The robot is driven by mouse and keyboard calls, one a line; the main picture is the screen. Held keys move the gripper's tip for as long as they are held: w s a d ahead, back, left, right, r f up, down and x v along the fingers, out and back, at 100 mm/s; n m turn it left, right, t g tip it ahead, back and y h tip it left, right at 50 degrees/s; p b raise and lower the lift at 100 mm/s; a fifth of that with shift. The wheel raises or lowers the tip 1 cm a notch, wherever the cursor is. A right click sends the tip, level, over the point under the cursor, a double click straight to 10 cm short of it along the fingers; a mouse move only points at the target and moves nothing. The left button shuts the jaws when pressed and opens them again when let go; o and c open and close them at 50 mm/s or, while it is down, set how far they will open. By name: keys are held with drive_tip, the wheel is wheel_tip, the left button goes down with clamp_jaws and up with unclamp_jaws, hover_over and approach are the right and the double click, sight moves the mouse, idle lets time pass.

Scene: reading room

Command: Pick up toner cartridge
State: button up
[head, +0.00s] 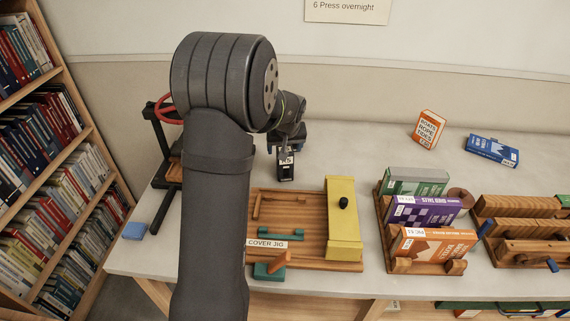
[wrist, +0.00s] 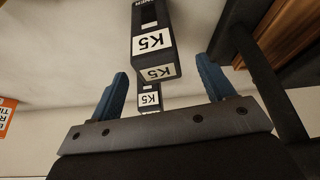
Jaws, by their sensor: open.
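The toner cartridge (head: 286,173) is a small black block with a white label, standing on the grey table just behind the cover jig. In the wrist view the toner cartridge (wrist: 153,20) shows dark faces with white "K5" labels. My gripper (wrist: 162,72) has two blue fingers spread apart, with the cartridge showing in the gap between them; neither finger appears to touch it. In the head view my gripper (head: 285,143) is above and around the top of the cartridge, partly hidden by my wrist. A second "K5" label shows lower in the wrist view; I cannot tell what carries it.
The wooden cover jig (head: 290,245) with a yellow board (head: 343,215) lies in front. A black press frame with a red wheel (head: 167,110) stands at left. A wooden rack (head: 400,264) holds several books at right. A blue box (head: 491,151) lies at back right.

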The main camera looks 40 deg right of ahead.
drive_tip(key=x, duration=0.4)
drive_tip(key=shift+d+f, duration=0.15)
drive_tip(key=shift+d, duration=0.05)
drive_tip(key=c, duration=1.3)
